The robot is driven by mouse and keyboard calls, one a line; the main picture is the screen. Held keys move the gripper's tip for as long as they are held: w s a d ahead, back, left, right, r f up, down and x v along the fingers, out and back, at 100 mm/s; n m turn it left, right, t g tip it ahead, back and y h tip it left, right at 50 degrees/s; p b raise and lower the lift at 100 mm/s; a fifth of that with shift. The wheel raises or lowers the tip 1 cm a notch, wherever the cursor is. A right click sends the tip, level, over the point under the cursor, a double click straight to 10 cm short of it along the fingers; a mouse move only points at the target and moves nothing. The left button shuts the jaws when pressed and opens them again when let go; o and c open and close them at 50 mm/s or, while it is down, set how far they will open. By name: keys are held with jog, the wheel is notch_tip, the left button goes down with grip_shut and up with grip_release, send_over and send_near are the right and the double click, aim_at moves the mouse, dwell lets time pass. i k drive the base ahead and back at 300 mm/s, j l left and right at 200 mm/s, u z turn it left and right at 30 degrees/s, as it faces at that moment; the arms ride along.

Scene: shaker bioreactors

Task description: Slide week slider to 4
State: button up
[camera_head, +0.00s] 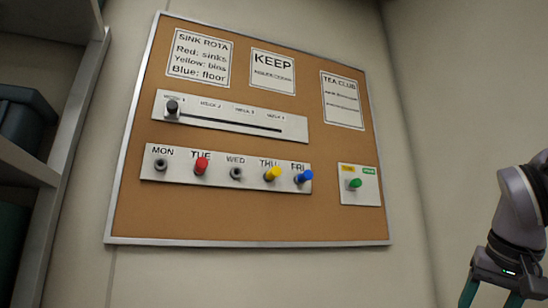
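The week slider's dark knob (172,107) sits at the left end of its slot, under the Week 1 label. The slider plate (232,117) is a pale strip on the cork board, with a dark slot running right to the Week 4 label. My gripper (490,300) is at the lower right edge of the head view, to the right of the board and well apart from the knob. Two teal fingers show with a gap between them; their tips are cut off by the frame's bottom edge.
Below the slider, a day strip (217,174) holds red, yellow and blue pegs. A small plate (366,197) with a green knob is at lower right. Paper notices (200,55) hang above. A shelf unit (75,130) stands left. The wall right of the board is clear.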

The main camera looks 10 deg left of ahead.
aim_at(172, 110)
jog(key=i+u, duration=0.2)
jog(key=u, duration=1.25)
jog(key=l+u, duration=0.15)
jog(key=u, duration=0.15)
jog(key=k+u, duration=0.15)
jog(key=u, duration=0.15)
